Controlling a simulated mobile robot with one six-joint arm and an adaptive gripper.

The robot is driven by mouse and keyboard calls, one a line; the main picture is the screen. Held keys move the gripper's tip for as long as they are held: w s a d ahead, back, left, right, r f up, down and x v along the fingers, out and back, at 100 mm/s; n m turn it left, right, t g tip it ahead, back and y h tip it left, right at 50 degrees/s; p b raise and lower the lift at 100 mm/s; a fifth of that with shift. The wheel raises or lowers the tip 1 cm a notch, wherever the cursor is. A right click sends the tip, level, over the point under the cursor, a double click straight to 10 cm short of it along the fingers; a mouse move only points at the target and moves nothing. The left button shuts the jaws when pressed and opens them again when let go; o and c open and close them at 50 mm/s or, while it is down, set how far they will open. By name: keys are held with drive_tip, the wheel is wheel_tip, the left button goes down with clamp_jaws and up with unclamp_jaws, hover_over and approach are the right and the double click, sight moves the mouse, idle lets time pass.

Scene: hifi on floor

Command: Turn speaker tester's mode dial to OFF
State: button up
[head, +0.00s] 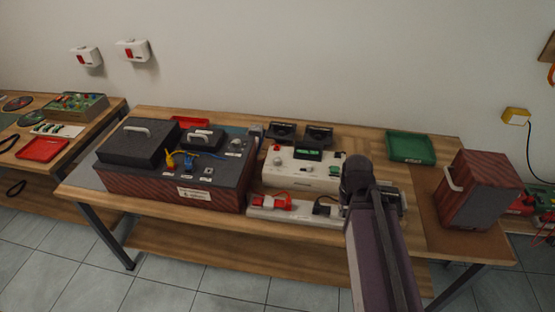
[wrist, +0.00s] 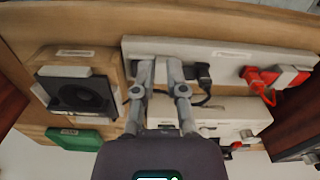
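The cream-coloured tester box (head: 300,172) stands mid-bench in the head view, with a small lit display (head: 307,155), a red part and small controls on it. A pale knob (head: 278,161) is at its left; I cannot read its setting or confirm that it is the mode dial. In the wrist view the box (wrist: 222,108) is to the right of my gripper, partly hidden by my gripper body. My gripper (wrist: 159,66) has its two fingers apart with nothing clearly held, over the near edge of a white power strip (wrist: 215,58).
The strip bears a black plug (wrist: 203,75) and a red plug (wrist: 258,78). A large dark red unit (head: 172,186) stands left. A red-sided speaker box (head: 480,190) and green tray (head: 410,147) are right.

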drive_tip(key=o, duration=0.3)
drive_tip(key=shift+w+a+r, duration=0.15)
drive_tip(key=shift+w, duration=0.2)
drive_tip(key=o, duration=0.3)
drive_tip(key=w+a+r+m+p, duration=0.2)
drive_tip(key=w+a, duration=0.2)
drive_tip(key=w, duration=0.3)
drive_tip(key=w+a+r+m+p, duration=0.1)
drive_tip(key=w+a+r+p, duration=0.2)
drive_tip(key=w+a, duration=0.2)
drive_tip(key=w, duration=0.3)
drive_tip(key=shift+w+a+m, duration=0.15)
drive_tip(key=shift+w+m, duration=0.1)
drive_tip(key=shift+m, duration=0.15)
wheel_tip(320, 180, up, 4)
drive_tip(key=m+p, duration=0.4)
hover_over(278, 159)
drive_tip(key=shift+a, duration=0.15)
drive_tip(key=shift+f, duration=0.25)
wheel_tip(278, 159, down, 13)
drive_tip(key=b, duration=1.3)
drive_tip(key=shift+f+b, duration=0.2)
drive_tip(key=shift+b, duration=0.15)
